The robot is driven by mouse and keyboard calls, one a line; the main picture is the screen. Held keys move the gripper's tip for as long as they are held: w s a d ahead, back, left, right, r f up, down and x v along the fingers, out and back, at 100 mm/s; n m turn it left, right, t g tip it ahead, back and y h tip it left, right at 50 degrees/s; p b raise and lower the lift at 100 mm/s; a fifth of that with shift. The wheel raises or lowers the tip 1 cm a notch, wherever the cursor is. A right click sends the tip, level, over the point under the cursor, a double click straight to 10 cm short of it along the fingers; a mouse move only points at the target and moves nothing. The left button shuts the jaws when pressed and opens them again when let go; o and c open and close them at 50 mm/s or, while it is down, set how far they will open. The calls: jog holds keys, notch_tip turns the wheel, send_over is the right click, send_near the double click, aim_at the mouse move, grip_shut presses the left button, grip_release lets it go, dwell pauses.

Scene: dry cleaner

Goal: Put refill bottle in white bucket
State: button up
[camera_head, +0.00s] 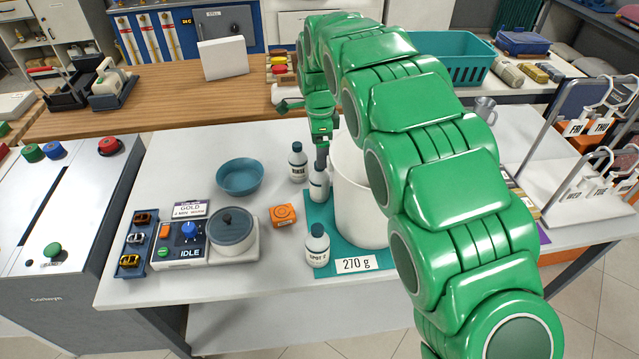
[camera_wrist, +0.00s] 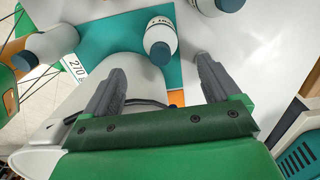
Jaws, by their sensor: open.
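A white bottle with a dark blue cap (camera_head: 319,185) stands upright on the teal mat, close to the bucket's left side. Its label is too small to read, so I cannot confirm that it is the refill bottle. My gripper (camera_head: 321,150) is pointed down just above it. In the wrist view my gripper (camera_wrist: 158,88) is open and empty, and this bottle (camera_wrist: 158,30) shows beyond the gap between the fingers, apart from them. The white bucket (camera_head: 352,205) stands on the mat, its right side hidden by my arm; I cannot see inside it.
A bottle labelled RINSE (camera_head: 298,165) stands behind, and one labelled SPOT (camera_head: 317,250) in front. The teal mat (camera_head: 322,270) carries a 270 g sign (camera_head: 356,264). A blue bowl (camera_head: 240,177), an orange block (camera_head: 283,215) and a scale-like device (camera_head: 190,246) stand left.

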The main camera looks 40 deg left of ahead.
aim_at(320, 181)
jog(key=shift+f, duration=4.25)
grip_shut()
jog(key=shift+r, duration=0.1)
